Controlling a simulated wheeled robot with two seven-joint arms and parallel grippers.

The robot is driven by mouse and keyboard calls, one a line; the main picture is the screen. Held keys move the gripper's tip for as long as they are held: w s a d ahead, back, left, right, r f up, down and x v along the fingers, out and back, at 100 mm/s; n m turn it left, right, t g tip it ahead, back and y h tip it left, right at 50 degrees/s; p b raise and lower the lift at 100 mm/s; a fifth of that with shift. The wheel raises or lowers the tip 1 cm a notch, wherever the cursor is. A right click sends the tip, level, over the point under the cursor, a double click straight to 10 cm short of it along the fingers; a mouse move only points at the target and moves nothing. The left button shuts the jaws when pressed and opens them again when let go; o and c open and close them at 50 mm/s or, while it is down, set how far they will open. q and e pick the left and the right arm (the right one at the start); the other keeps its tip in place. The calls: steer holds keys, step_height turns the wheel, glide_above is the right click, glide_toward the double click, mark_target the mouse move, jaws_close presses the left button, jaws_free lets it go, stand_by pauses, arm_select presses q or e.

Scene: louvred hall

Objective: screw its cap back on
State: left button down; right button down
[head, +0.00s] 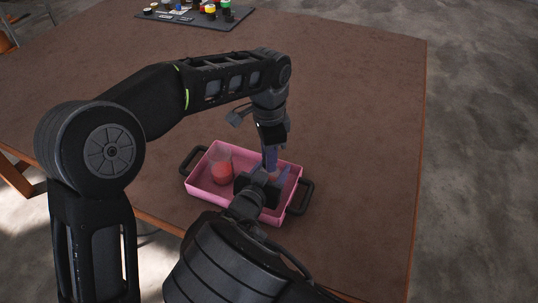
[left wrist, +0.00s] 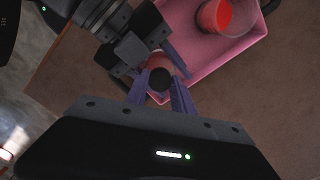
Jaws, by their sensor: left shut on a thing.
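A dark round cap (left wrist: 160,78) sits between the purple fingertips of my left gripper (left wrist: 161,92), which is shut on it. In the head view my left gripper (head: 270,158) points down over the right part of the pink tray. Under the cap, a pale pinkish bottle (left wrist: 157,61) shows in part; my right gripper (left wrist: 148,66) has its purple fingers around it and looks shut on it. In the head view my right gripper (head: 268,183) reaches in from below. I cannot tell whether cap and bottle touch.
The pink tray (head: 205,195) with black handles stands near the brown table's (head: 350,120) front edge. A clear cup with red contents (head: 221,170) stands in its left part. A dark board (head: 215,20) with several small jars lies at the back. The table's right side is clear.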

arm_select(q)
steer(key=m, duration=0.5)
steer(key=shift+m, duration=0.3)
steer(key=m, duration=0.5)
steer(key=shift+m, duration=0.3)
steer(key=m, duration=1)
steer(key=c, duration=1.1)
jaws_free()
steer(key=shift+r, duration=2.25)
steer(key=shift+d, duration=0.1)
steer(key=shift+c, duration=0.3)
